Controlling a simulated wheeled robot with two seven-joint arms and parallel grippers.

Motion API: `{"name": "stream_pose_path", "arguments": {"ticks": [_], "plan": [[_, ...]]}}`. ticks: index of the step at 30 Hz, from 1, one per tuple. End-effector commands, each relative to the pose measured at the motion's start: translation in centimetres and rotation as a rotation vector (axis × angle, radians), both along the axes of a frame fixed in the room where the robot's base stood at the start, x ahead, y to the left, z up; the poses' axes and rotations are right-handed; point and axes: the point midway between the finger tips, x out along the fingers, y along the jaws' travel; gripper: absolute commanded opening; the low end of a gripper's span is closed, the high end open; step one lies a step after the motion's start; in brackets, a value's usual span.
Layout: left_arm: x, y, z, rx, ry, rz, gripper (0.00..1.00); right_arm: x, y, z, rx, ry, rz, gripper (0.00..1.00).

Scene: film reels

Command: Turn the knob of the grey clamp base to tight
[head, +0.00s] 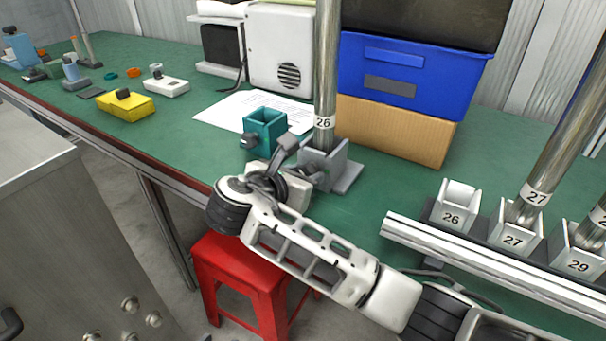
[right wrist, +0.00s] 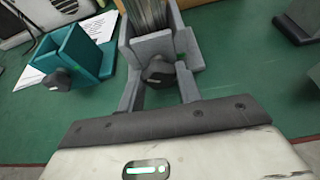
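The grey clamp base (head: 345,178) stands on the green bench with a metal pole (head: 326,60) labelled 26 upright in it. In the right wrist view the base (right wrist: 155,46) shows its dark knob (right wrist: 158,72) on the near face. My right gripper (head: 303,160) is at the near side of the base. In its wrist view the fingers (right wrist: 159,88) are spread either side of the knob, with gaps showing; I cannot tell whether the tips reach past it. The knob is hidden by my gripper in the head view. My left gripper is not in view.
A teal clamp base (head: 266,130) with a dark knob stands close left of the grey one. A blue crate (head: 415,85) on a cardboard box (head: 400,130) is behind. A rail (head: 490,262) with numbered holders is at right. A red stool (head: 245,280) stands below the bench edge.

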Motion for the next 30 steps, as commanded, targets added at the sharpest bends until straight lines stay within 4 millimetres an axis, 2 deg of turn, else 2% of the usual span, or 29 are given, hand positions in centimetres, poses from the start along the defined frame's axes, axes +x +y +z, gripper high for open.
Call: {"name": "stream_pose_path", "arguments": {"ticks": [6,10,14,17,30], "plan": [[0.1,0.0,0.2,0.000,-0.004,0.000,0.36,-0.1,0.0,0.0,0.004,-0.003,-0.001,0.12],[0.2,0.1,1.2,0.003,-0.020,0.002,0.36,-0.1,0.0,0.2,0.025,-0.017,-0.002,0.12],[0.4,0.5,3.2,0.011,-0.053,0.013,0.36,-0.1,-0.1,0.4,0.072,-0.051,-0.002,0.12],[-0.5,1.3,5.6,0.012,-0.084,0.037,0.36,-0.2,-0.1,0.5,0.125,-0.087,-0.001,0.12],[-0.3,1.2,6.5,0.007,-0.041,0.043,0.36,-0.2,-0.2,0.1,0.382,-0.274,-0.003,0.12]]}}
